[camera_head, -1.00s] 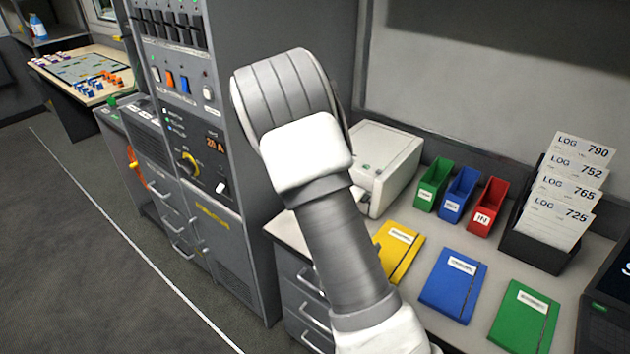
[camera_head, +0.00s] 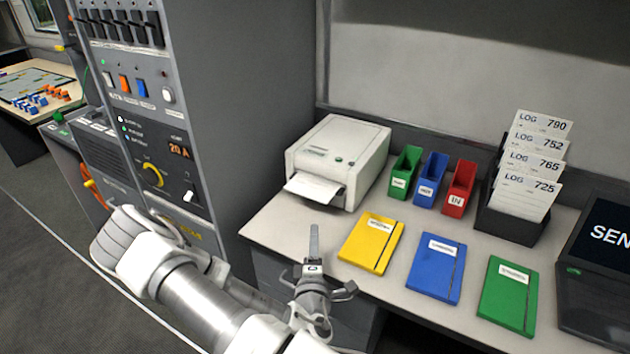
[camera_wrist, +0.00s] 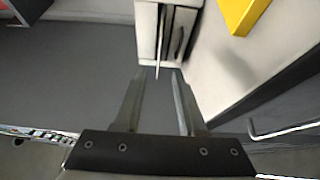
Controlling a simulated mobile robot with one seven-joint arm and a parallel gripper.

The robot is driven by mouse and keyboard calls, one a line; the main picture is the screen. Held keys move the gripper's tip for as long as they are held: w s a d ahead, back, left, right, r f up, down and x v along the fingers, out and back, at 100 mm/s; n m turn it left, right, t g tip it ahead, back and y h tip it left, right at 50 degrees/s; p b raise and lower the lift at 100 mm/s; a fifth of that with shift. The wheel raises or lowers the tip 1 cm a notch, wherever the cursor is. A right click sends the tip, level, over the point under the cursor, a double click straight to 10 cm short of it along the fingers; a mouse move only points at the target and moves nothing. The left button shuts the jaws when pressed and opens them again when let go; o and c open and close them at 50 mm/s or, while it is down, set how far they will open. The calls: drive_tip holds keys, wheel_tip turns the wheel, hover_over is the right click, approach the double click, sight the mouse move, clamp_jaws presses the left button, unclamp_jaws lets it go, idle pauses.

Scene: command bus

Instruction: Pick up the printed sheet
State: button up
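The printed sheet (camera_head: 314,187) is white and sticks out of the front slot of the white printer (camera_head: 338,150) on the desk. In the wrist view it seems to show nearly edge-on as a thin pale strip (camera_wrist: 158,58), just beyond the fingertips. My gripper (camera_head: 314,228) is in front of the desk's front edge, nearer to me than the sheet and apart from it in the head view. In the wrist view my gripper (camera_wrist: 160,76) has its two fingers spread with nothing held between them.
Yellow (camera_head: 371,243), blue (camera_head: 436,267) and green (camera_head: 508,296) folders lie right of the printer. Small green, blue and red bins (camera_head: 459,190) and a black rack of log cards (camera_head: 510,226) stand behind them. A grey equipment cabinet (camera_head: 235,120) rises at left.

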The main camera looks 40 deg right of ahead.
sight(317, 196)
drive_tip(key=shift+f+b+x, duration=0.15)
drive_tip(key=shift+b+x, duration=0.8)
drive_tip(key=shift+b, duration=0.25)
drive_tip(key=shift+f+b+x, duration=0.15)
drive_tip(key=shift+b+x, duration=0.8)
drive_tip(key=shift+b, duration=0.2)
drive_tip(key=x, duration=0.4)
drive_tip(key=b+x, duration=0.1)
drive_tip(key=x, duration=0.3)
drive_tip(key=b+x, duration=0.1)
drive_tip(key=x, duration=0.3)
drive_tip(key=shift+d+r, duration=0.2)
drive_tip(key=shift+r, duration=0.15)
clamp_jaws()
